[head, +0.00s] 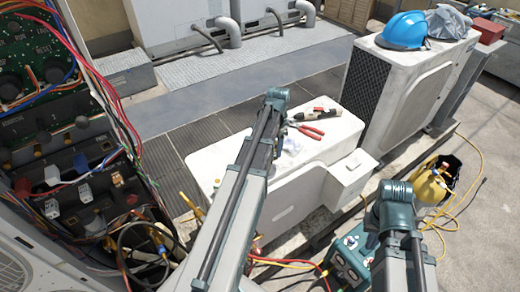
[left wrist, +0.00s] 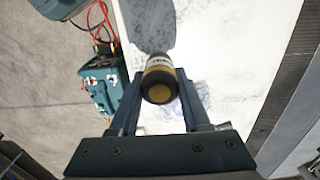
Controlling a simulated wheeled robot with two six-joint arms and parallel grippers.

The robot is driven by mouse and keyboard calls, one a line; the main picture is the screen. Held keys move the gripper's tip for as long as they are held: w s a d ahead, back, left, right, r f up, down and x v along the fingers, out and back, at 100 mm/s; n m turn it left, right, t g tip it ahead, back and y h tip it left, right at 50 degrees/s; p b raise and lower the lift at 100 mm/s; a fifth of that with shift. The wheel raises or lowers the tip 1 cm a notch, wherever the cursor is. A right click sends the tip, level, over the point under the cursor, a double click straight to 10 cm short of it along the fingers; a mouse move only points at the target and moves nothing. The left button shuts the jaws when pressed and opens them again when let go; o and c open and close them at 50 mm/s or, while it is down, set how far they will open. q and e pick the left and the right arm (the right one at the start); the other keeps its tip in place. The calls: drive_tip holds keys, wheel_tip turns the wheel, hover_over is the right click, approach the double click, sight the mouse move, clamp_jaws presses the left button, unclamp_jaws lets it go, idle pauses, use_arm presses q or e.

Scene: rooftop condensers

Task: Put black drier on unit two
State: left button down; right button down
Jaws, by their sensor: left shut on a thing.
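My left gripper (left wrist: 160,110) is shut on a black-and-yellow cylinder (left wrist: 160,79), seen end-on in the left wrist view. It has a dark round end with a yellow centre and a yellow band; I cannot tell whether it is the black drier. It is over the white top of a condenser unit (left wrist: 222,45), and a dark shadow falls on that top. In the head view my left arm reaches over the middle white unit (head: 335,148); its jaws are hidden. My right arm shows at the lower right, but its jaws do not show.
Red pliers (head: 306,131) and a small red, black and cream item (head: 318,111) lie on the middle unit. Another unit (head: 407,85) bears a blue helmet (head: 404,31) and grey cloth (head: 447,22). An open electrical panel (head: 60,130) stands left.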

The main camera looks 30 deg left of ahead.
use_arm(q)
drive_tip(key=a, duration=0.3)
drive_tip(key=s+a, duration=0.1)
drive_tip(key=a, duration=0.1)
drive_tip(key=shift+a+f, duration=0.25)
drive_tip(key=shift+a, duration=0.1)
drive_tip(key=shift+a, duration=0.1)
drive_tip(key=shift+a, duration=0.3)
drive_tip(key=f+b, duration=0.3)
drive_tip(key=b, duration=0.1)
drive_tip(key=shift+s+a+f, duration=0.1)
drive_tip(key=shift+a+f, duration=0.15)
drive_tip(key=shift+f, duration=0.05)
drive_tip(key=shift+f, duration=0.2)
drive_tip(key=shift+c, duration=1.8)
unclamp_jaws()
drive_tip(key=shift+r, duration=0.2)
